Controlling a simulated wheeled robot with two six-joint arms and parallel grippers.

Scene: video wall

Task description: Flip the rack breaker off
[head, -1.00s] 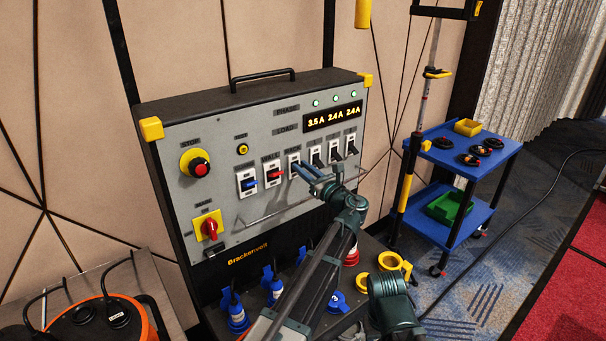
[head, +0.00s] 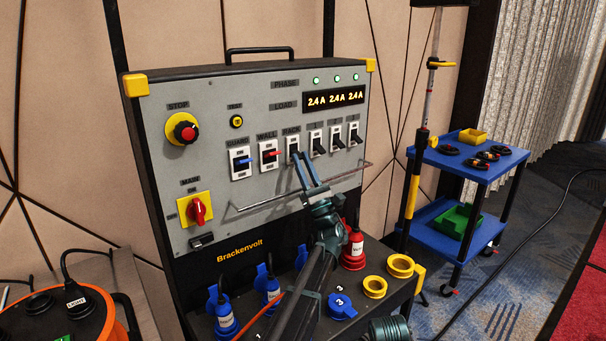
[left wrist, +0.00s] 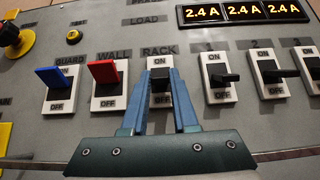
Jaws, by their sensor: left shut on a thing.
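The grey distribution panel (head: 218,112) faces me with a row of breakers. The rack breaker (head: 293,150) is third from the left, under the RACK label; it also shows in the left wrist view (left wrist: 159,62). My left gripper (head: 301,163) is at it, its blue fingers on either side of the black lever. In the left wrist view my left gripper (left wrist: 160,85) is shut on that lever (left wrist: 160,75). The ON and OFF marks show above and below the lever; its exact tilt is hard to tell.
The blue guard breaker (head: 241,160) and red wall breaker (head: 268,155) are just left; black breakers (head: 318,143) are right. A metal bar (head: 255,203) runs below the breakers. The load display (head: 335,100) reads 2.4 A three times. Plugs and sockets stand below.

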